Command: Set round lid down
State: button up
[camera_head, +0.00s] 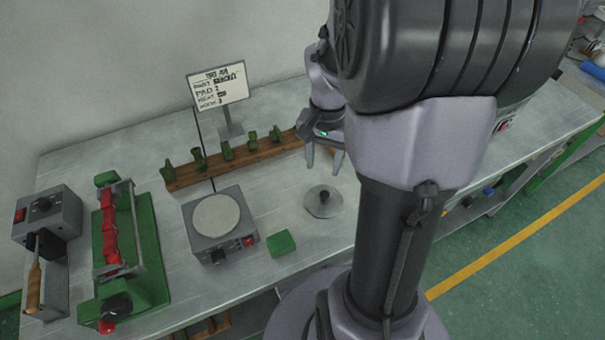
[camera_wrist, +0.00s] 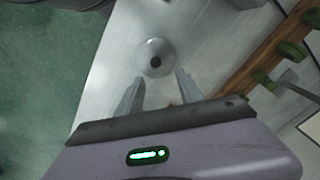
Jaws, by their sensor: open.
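The round lid (camera_head: 323,202) is a grey metal disc with a dark knob at its centre. It lies on the metal bench top (camera_head: 290,190), right of the hot plate device. It also shows in the wrist view (camera_wrist: 156,57), just beyond my fingertips. My gripper (camera_head: 324,170) is open and empty, above the bench and apart from the lid. In the wrist view its two fingers (camera_wrist: 158,82) are spread, with the lid's knob lying ahead of the gap between them.
A grey device with a round pale plate (camera_head: 216,216) stands left of the lid, with a green block (camera_head: 281,243) beside it. A wooden rack (camera_head: 235,160) with several green pieces lies behind. A green clamp fixture (camera_head: 125,245) and a soldering-type tool (camera_head: 35,275) stand at left.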

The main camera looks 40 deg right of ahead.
jog(key=s+a+r+n+t, duration=0.2)
jog(key=a+r, duration=0.2)
jog(key=a, duration=0.4)
jog(key=s+a+r+n+t+y, duration=0.1)
jog(key=s+a+r+n+t, duration=0.1)
jog(key=a, duration=0.6)
jog(key=s+a+r+n+t+y, duration=0.1)
jog(key=s+a+r+n, duration=0.2)
jog(key=a+r, duration=0.3)
jog(key=shift+a+r+t, duration=0.4)
jog(key=shift+a, duration=0.55)
